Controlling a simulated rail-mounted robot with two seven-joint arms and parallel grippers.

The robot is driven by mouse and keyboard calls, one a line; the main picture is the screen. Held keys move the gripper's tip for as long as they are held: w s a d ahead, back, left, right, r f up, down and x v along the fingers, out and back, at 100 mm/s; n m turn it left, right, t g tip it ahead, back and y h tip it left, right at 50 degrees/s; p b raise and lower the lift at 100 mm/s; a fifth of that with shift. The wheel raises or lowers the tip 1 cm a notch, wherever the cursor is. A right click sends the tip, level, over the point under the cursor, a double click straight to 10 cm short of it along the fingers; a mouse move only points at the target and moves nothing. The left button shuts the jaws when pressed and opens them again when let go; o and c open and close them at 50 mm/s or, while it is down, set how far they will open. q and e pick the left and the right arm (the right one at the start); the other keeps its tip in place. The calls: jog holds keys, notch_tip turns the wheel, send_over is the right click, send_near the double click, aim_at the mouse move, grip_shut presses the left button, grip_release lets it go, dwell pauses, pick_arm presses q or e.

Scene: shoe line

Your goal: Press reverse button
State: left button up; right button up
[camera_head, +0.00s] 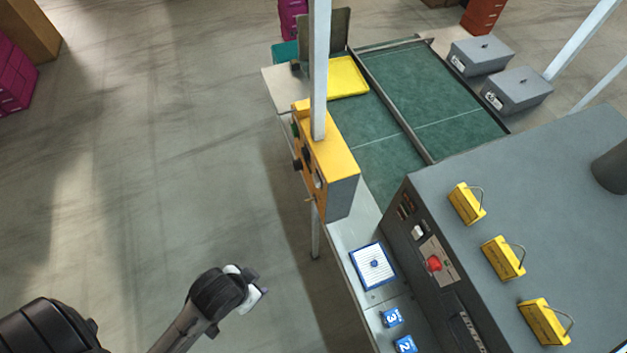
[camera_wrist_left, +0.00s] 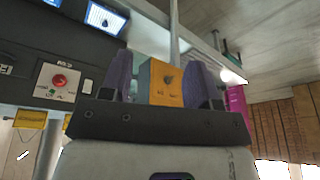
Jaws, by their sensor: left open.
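A yellow-orange control box (camera_head: 330,157) stands beside the conveyor line, behind a pale post. Its left face carries a green button (camera_head: 295,130) and dark knobs or buttons (camera_head: 297,165); their labels are too small to read, so I cannot tell which is reverse. My left gripper (camera_head: 254,285) is open and empty over the floor, lower left of the box and apart from it. My right gripper is out of view.
A grey machine (camera_head: 540,170) with a red button (camera_head: 433,263) and yellow padlock-like weights (camera_head: 503,258) stands at right. A narrow ledge holds a blue-framed tray (camera_head: 372,265) and blue number tiles (camera_head: 391,317). A green conveyor (camera_head: 440,100) lies behind.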

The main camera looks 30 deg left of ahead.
pick_arm(q)
grip_shut()
dwell(0.3)
dwell(1.1)
